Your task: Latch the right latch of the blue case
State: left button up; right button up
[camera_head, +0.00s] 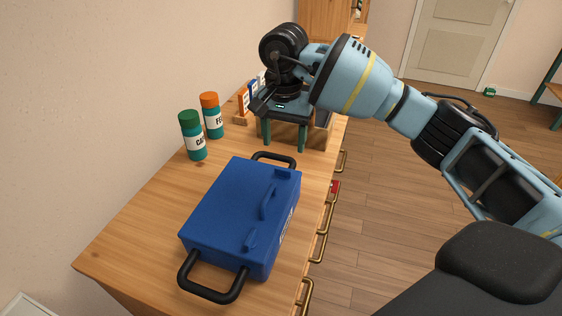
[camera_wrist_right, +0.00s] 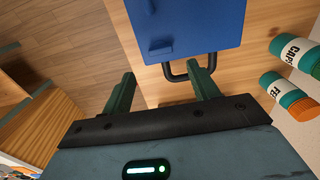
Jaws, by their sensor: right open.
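The blue case (camera_head: 232,205) lies on the wooden cabinet top, with a black loop handle at each end. Along its right-hand edge are a blue handle, a small near latch (camera_head: 250,239) and a small far latch (camera_head: 282,173). I cannot tell whether either latch is closed. My right gripper (camera_head: 286,147) is open and empty, beyond the far end of the case, fingers pointing down. In the right wrist view, its fingers (camera_wrist_right: 164,85) are apart on either side of the view's middle, with the case (camera_wrist_right: 200,25) and its black end handle (camera_wrist_right: 190,72) ahead. My left gripper is out of view.
A green-capped bottle (camera_head: 193,136) and an orange-capped bottle (camera_head: 212,115) stand left of my right gripper, near the wall. A wooden box (camera_head: 318,138) is behind the gripper. Brass drawer handles line the cabinet's right side. Bare wood (camera_head: 150,225) lies left of the case.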

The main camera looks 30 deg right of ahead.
aim_at(283, 169)
jog(key=shift+f, duration=0.35)
notch_tip(283, 169, down, 6)
jog(key=shift+r, duration=0.1)
jog(key=shift+f, duration=0.7)
jog(key=shift+c, duration=0.4)
jog(key=c, duration=0.9)
